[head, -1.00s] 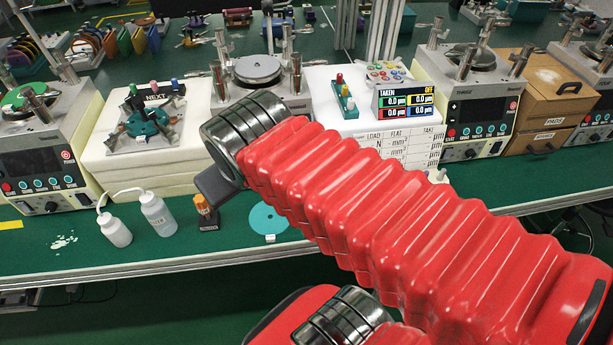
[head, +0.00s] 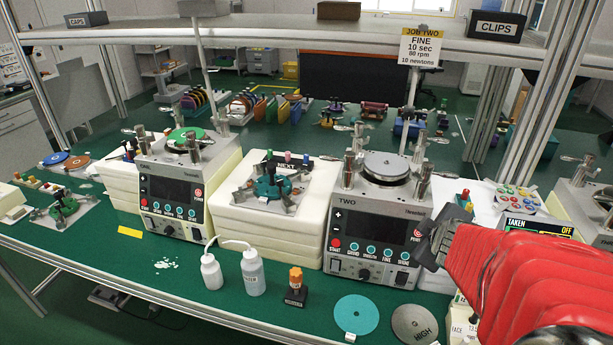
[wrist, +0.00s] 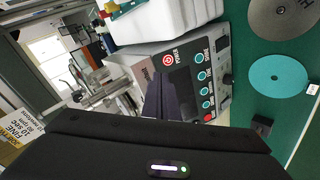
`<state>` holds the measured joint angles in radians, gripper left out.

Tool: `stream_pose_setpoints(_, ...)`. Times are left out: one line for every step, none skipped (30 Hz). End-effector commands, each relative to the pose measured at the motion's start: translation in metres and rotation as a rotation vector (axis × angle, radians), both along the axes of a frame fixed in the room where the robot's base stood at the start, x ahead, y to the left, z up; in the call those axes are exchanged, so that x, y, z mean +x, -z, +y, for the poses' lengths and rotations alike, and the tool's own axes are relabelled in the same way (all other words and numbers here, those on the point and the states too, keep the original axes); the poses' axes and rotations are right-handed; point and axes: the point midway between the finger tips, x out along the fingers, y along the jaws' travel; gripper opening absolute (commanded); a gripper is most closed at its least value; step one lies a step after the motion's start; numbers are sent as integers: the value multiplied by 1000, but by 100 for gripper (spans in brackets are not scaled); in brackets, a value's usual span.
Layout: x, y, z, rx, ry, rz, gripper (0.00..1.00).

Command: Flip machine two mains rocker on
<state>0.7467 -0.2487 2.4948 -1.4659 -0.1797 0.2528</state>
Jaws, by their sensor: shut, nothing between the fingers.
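Machine TWO (head: 372,205) stands on the bench with a dark screen, a red START button, a row of teal buttons and a knob along its lower front. Small dark parts flank the knob; I cannot tell which is the mains rocker or how it is set. My gripper (head: 430,248) is at the right edge of this front, its fingers shut and empty. In the wrist view the machine's panel (wrist: 185,78) lies sideways, and my dark fingers (wrist: 163,98) cover part of the screen. I cannot tell whether they touch it.
An overhead shelf (head: 270,32) spans above.

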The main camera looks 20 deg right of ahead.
Motion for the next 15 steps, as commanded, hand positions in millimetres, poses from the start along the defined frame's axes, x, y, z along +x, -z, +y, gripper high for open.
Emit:
stream_pose_setpoints(-6,13,-5,9,-30,26,0)
stream_pose_setpoints(-9,20,-6,16,-54,42,0)
stream_pose_setpoints(-13,30,-6,26,-87,62,0)
stream_pose_setpoints(-17,38,-5,39,-111,78,0)
stream_pose_setpoints(-21,45,-5,50,-135,94,0)
stream_pose_setpoints(-28,56,-4,69,-169,116,0)
stream_pose_setpoints(-33,63,-2,85,-193,131,0)
stream_pose_setpoints(-39,72,0,103,-218,149,0)
stream_pose_setpoints(-47,81,3,127,-247,169,0)
stream_pose_setpoints(-53,88,5,146,-270,184,0)
stream_pose_setpoints(-59,94,8,163,-291,198,0)
stream_pose_setpoints(-66,102,11,189,-315,215,0)
stream_pose_setpoints(-71,107,14,205,-331,225,0)
stream_pose_setpoints(-76,111,16,218,-345,235,0)
stream_pose_setpoints(-81,115,19,235,-362,245,0)
